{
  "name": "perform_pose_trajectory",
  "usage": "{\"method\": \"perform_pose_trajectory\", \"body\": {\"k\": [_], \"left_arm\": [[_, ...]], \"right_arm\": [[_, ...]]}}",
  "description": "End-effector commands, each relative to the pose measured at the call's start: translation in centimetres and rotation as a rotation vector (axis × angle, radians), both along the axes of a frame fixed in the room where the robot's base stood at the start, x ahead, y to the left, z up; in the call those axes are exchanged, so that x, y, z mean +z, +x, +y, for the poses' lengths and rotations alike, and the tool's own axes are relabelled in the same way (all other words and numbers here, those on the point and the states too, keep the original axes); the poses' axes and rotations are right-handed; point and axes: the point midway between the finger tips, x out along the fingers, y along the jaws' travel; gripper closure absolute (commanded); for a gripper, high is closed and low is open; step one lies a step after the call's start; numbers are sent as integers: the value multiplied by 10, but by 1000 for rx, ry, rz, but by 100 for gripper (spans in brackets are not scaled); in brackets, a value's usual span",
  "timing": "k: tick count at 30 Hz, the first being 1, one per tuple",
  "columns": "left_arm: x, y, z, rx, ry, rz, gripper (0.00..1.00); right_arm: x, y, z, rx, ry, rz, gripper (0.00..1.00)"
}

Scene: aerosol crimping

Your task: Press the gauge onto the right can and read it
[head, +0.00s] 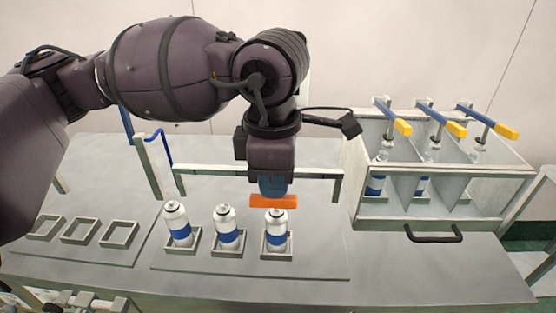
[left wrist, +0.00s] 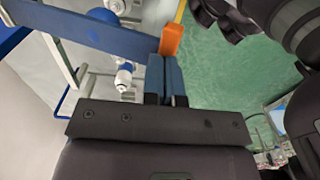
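Three white cans with blue bands stand upright in a row of square holders. The right can (head: 276,236) is the one under my left gripper (head: 272,190). The gripper points down with its blue fingers close together, and an orange piece, which I take to be the gauge (head: 273,201), sits at their tips. The orange piece is just over the can's top; I cannot tell whether they touch. In the left wrist view, the orange piece (left wrist: 171,38) shows at the tips of the nearly closed fingers (left wrist: 167,70). No dial or reading is visible. My right gripper is not seen.
Empty square holders (head: 79,231) are at the left of the bench. A grey box (head: 440,210) with blue, yellow-ended levers and cans inside stands at the right. A low metal frame (head: 325,177) runs behind the cans.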

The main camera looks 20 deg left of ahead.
Motion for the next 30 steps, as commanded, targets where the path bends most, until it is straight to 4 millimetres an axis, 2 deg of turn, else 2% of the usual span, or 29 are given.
{"method": "perform_pose_trajectory", "body": {"k": [30], "left_arm": [[-42,-9,-3,-1,1,4,100]], "right_arm": [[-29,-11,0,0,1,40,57]]}}
